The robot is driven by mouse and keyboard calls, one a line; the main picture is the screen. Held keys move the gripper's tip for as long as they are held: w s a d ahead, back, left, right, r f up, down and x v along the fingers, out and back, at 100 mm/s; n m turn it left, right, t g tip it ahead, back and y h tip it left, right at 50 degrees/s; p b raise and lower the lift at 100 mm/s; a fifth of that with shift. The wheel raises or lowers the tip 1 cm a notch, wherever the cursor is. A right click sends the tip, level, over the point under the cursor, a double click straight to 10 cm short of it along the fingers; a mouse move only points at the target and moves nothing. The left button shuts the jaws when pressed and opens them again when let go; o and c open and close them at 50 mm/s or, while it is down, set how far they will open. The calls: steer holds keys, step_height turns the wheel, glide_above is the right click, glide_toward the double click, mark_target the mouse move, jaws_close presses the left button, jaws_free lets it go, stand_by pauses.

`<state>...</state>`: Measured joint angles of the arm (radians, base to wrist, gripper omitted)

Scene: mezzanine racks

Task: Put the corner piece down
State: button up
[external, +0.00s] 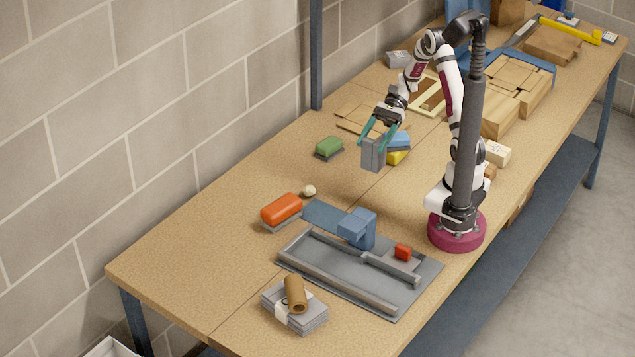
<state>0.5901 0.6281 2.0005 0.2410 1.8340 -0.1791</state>
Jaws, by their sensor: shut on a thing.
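My gripper (379,132), with teal fingers, is shut on a grey block-like piece (373,154), which I take to be the corner piece. The piece hangs upright below the fingers and appears to be above the table (235,215), left of my arm's base. Its exact height over the table is hard to tell from this view.
A green-topped brush or sponge (329,147) lies left of the held piece. Blue and yellow blocks (398,144) sit just behind it. In front are an orange-topped block (282,208), a grey fixture tray (337,283) and a blue block (357,228).

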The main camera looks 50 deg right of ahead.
steer(key=shift+s+d+r, duration=0.1)
steer(key=shift+d+r, duration=0.25)
steer(key=shift+d, duration=0.25)
steer(key=w+a+m+t, duration=0.1)
steer(key=w+a, duration=0.5)
steer(key=a, duration=0.4)
steer(key=w+a+m+t, duration=0.1)
steer(key=w+a+t, duration=0.1)
steer(key=w+a, duration=0.65)
steer(key=w+a+m+t, duration=0.1)
steer(key=w+a, duration=0.3)
steer(key=a, duration=0.8)
steer(key=s+a+m+t+h, duration=0.1)
steer(key=a+m+t, duration=0.1)
steer(key=a, duration=1.2)
steer(key=s+a+f, duration=0.1)
steer(key=a+f, duration=0.2)
steer(key=s+a+f, duration=0.2)
steer(key=a+f, duration=0.2)
steer(key=s+a+f, duration=0.2)
steer(key=a+f, duration=0.2)
steer(key=shift+f, duration=0.15)
